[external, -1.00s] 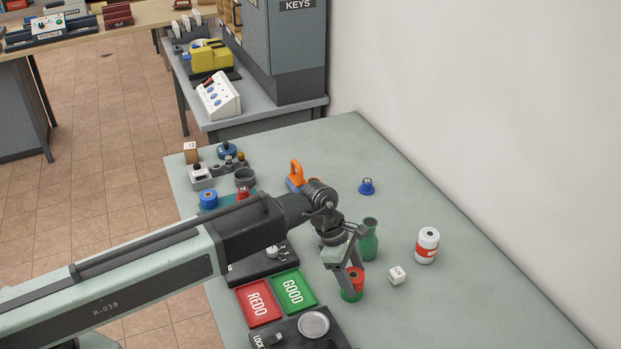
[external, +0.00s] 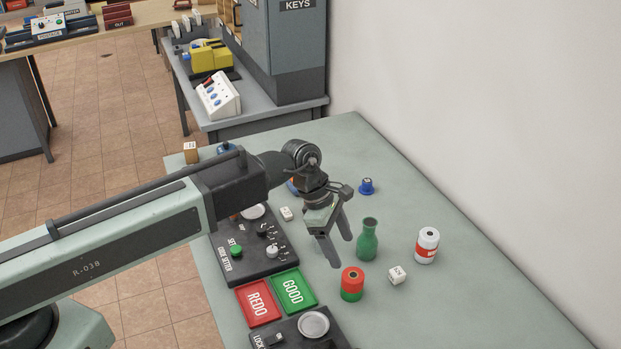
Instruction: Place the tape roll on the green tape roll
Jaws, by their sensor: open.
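A red tape roll (external: 352,276) with a dark hole in its top rests on a green tape roll (external: 351,295). The two look upright and roughly lined up. They stand on the pale green table, just right of the GOOD tray. My gripper (external: 342,252) is open and empty, with its fingers pointing down. It is above and slightly left of the red roll in the picture, apart from it. Nothing hides the stack.
A green bottle (external: 368,240) stands close to the right of my gripper. A white die (external: 397,275) and a white-and-red canister (external: 427,246) are further right. The GOOD tray (external: 293,290), REDO tray (external: 257,304) and a dark control panel (external: 265,270) lie left.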

